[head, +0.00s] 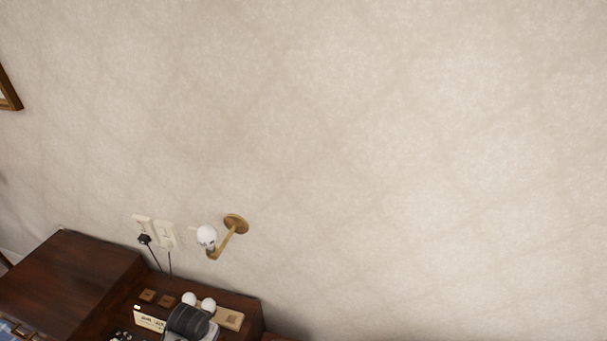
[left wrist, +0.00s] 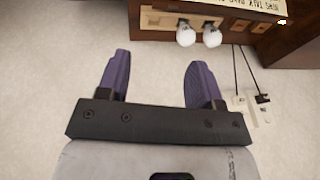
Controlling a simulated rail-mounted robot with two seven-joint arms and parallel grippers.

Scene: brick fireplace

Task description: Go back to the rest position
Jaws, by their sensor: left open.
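My left gripper (left wrist: 157,60) shows in the left wrist view, with two purple fingers spread wide on a dark mount. It is open, and nothing is between the fingers. Pale wall shows behind and around it. Two white bulbs (left wrist: 198,37) lie beyond the fingers in the picture, apart from them. In the head view I cannot make out my left gripper's fingers. My right gripper is in neither view.
A brass wall fitting (head: 236,223) with a white bulb (head: 206,236) sticks out beside sockets (head: 164,234). The wall at right is bare.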

